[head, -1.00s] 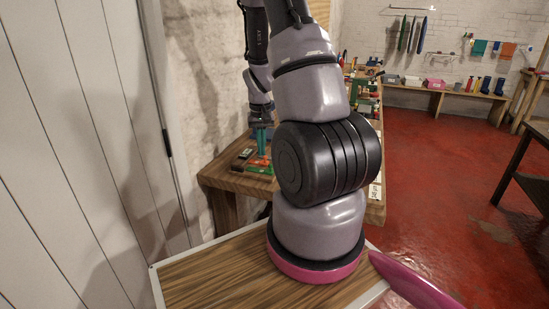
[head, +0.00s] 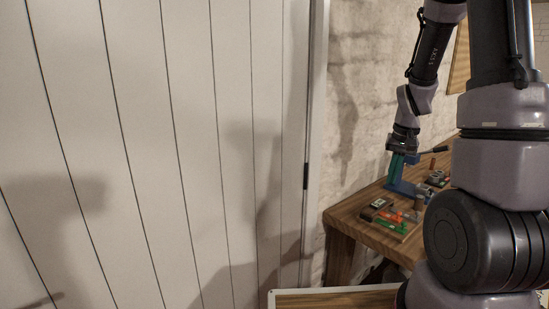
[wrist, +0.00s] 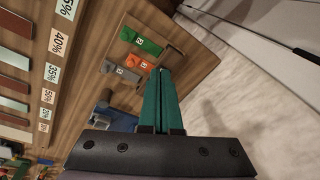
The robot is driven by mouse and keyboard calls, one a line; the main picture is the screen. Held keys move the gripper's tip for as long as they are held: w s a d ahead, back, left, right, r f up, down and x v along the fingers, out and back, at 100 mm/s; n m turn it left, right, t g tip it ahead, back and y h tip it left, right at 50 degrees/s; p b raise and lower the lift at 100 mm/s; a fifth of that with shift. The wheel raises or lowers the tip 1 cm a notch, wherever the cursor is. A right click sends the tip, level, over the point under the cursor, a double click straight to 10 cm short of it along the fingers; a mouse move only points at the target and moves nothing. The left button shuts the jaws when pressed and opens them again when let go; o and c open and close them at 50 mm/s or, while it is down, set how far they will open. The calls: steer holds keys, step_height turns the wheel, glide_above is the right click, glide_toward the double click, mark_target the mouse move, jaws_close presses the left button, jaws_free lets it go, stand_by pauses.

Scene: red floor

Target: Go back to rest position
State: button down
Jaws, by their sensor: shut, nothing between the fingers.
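My gripper (head: 397,168) hangs over the wooden workbench near the wall in the head view, pointing down. Its teal fingers (wrist: 162,75) lie side by side in the wrist view and are shut with nothing between them. A small board on the bench lies beyond the fingertips, with a green block (wrist: 141,41), an orange block (wrist: 136,62) and a grey block (wrist: 121,72). The fingers seem apart from these blocks; the exact gap cannot be told.
The workbench (head: 345,219) carries a blue tool (head: 405,188) close to my gripper. A white panelled door (head: 150,150) fills the left of the head view. Percent labels (wrist: 61,43) and coloured strips (wrist: 13,57) lie on the bench's left in the wrist view.

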steer(key=s+a+r+t, duration=0.1)
steer(key=s+a+r, duration=0.2)
steer(key=r, duration=0.4)
steer(key=s+a+r+t, duration=0.2)
steer(key=a+r, duration=0.2)
steer(key=r, duration=0.4)
steer(key=s+a+r+t+y, duration=0.1)
steer(key=s+a+r+t, duration=0.1)
steer(key=s+a+r, duration=0.3)
steer(key=s+r, duration=0.4)
steer(key=s, duration=0.3)
steer(key=shift+r+t, duration=0.2)
steer(key=shift+t, duration=0.1)
